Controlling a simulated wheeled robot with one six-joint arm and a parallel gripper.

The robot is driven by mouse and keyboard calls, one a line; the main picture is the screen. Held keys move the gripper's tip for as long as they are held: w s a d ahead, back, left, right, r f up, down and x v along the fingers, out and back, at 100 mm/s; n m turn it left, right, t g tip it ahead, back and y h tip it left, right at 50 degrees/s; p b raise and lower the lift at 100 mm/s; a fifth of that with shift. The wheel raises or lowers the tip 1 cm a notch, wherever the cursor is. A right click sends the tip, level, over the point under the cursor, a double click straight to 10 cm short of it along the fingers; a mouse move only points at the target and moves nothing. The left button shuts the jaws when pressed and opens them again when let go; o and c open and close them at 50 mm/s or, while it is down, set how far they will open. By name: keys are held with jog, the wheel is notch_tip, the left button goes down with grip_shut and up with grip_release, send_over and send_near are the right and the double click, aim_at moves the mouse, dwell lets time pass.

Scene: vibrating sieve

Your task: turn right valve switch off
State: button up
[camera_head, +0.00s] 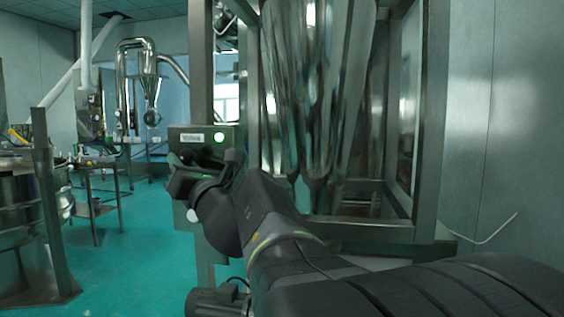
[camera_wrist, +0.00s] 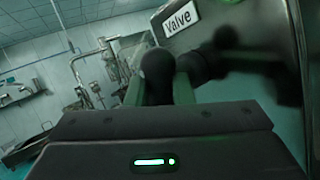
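The valve control box (camera_head: 230,133) is a grey panel on the steel frame. It carries a white "Valve" label (camera_head: 192,137) and a lit green light (camera_head: 219,137) to its right. In the wrist view the label (camera_wrist: 180,15) is at the top, on the box face (camera_wrist: 225,20). My gripper (camera_head: 183,178) is at the front of the box, just below the label, and hides the lower part. In the wrist view a dark rounded shape (camera_wrist: 157,75) stands near the fingers; I cannot tell whether it is a switch knob or a fingertip. Contact and finger opening are unclear.
A steel frame (camera_head: 428,130) holds shiny metal hoppers (camera_head: 310,90) behind my arm. A grey motor-like unit (camera_head: 215,302) is low at the frame's foot. Green floor (camera_head: 140,250) is open to the left, with a steel vessel (camera_head: 18,205) at the far left.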

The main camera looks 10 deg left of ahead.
grip_shut()
jog(key=shift+r+p, duration=0.2)
jog(key=shift+p, duration=0.45)
jog(key=n+g+p, duration=0.1)
jog(key=p, duration=0.2)
jog(key=shift+r+h+p, duration=0.2)
jog(key=shift+h+p, duration=0.2)
jog(key=n+g+h+p, duration=0.1)
jog(key=p, duration=0.4)
jog(key=shift+r, duration=0.1)
jog(key=n+g+p, duration=0.1)
jog(key=p, duration=0.3)
jog(key=shift+h, duration=0.4)
jog(key=n+g+h+p, duration=0.1)
jog(key=p, duration=0.1)
jog(key=f+n+h+p, duration=0.1)
jog(key=p, duration=0.1)
jog(key=shift+a+g, duration=0.1)
jog(key=shift+g, duration=0.3)
jog(key=shift+n+g+h+p, duration=0.3)
jog(key=shift+n+h, duration=0.1)
jog(key=shift+h, duration=0.4)
jog(key=shift+f+n+g+h, duration=0.15)
jog(key=shift+n+g+h, duration=0.25)
jog(key=shift+h, duration=0.5)
